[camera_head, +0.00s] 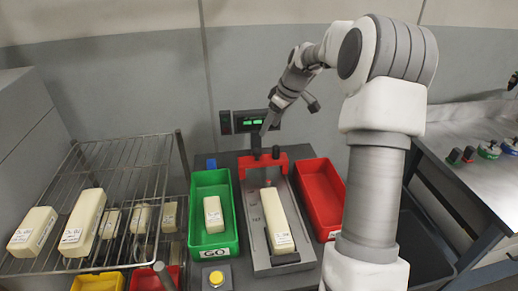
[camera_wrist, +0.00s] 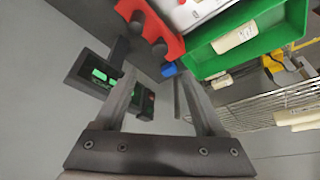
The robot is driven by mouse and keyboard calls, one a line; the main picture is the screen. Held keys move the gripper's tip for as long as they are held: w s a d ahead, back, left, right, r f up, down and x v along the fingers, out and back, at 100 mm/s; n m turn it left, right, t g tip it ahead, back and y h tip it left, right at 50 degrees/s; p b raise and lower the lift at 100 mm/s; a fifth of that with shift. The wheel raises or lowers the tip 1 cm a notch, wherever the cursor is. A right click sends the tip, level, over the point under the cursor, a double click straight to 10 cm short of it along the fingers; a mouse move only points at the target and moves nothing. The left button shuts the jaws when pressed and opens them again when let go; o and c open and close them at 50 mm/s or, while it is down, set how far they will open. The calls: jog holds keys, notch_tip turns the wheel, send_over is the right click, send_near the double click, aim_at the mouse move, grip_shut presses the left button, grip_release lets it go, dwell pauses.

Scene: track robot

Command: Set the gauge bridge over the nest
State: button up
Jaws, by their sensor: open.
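The red gauge bridge (camera_head: 290,160) stands across the far end of the grey nest (camera_head: 257,235) in the head view, with dark knobs on top. A cream block (camera_head: 278,222) with a label lies lengthwise in the nest, in front of the bridge. My gripper (camera_head: 268,128) is above and behind the bridge. In the wrist view my gripper (camera_wrist: 155,90) is open with nothing between its fingers. The red bridge (camera_wrist: 168,42) and its two dark knobs show past the fingertips, at the top.
A green GO bin (camera_head: 200,187) holding a cream block stands left of the nest. A red bin (camera_head: 320,190) stands to its right. A display with green lights (camera_head: 248,121) is behind. A wire rack (camera_head: 120,160) with several blocks is at left. A yellow button (camera_head: 216,278) sits in front.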

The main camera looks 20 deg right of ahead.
aim_at(257, 151)
jog(key=x, duration=1.2)
jog(key=shift+d+f, duration=0.1)
grip_shut()
dwell(1.0)
